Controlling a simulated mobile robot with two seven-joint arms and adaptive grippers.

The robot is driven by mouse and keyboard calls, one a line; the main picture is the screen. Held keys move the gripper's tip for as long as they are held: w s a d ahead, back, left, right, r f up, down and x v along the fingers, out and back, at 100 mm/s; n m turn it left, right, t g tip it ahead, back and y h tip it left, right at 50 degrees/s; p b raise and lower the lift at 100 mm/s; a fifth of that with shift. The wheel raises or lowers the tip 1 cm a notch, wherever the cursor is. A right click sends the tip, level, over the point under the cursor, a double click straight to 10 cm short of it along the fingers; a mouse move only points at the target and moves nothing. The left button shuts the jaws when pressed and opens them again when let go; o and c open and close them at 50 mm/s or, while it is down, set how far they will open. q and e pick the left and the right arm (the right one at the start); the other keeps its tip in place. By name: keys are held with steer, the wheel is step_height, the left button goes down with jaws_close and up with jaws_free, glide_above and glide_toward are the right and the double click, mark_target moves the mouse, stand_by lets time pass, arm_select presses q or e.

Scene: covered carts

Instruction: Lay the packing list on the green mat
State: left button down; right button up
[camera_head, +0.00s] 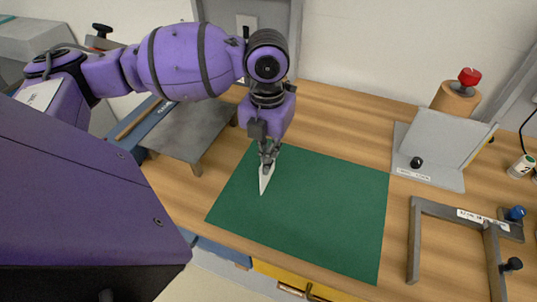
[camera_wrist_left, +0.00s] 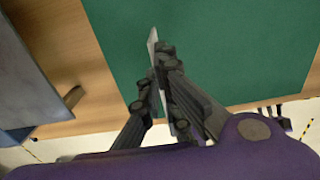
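The green mat (camera_head: 320,215) lies flat on the wooden table and also fills the upper part of the left wrist view (camera_wrist_left: 230,50). My left gripper (camera_head: 267,160) is over the mat's left part, pointing down. It is shut on a thin white sheet, which looks like the packing list (camera_head: 266,179). The sheet stands on edge between the fingers. In the left wrist view the list (camera_wrist_left: 153,45) shows nearly edge-on at the fingertips. I cannot tell whether its lower edge touches the mat. My right gripper is not in view.
A grey raised plate (camera_head: 190,130) stands left of the mat. To the right are a light grey angled stand (camera_head: 440,140) and a grey frame (camera_head: 447,209). A red-topped brown roll (camera_head: 457,97) stands behind. The mat's right part is clear.

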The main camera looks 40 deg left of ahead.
arm_select(q)
steer(key=shift+f, duration=0.2)
steer(key=shift+f, duration=0.25)
steer(key=c, duration=2)
jaws_free()
step_height(320, 180, up, 13)
steer(key=shift+f+p, duration=0.15)
steer(key=shift+p, duration=0.35)
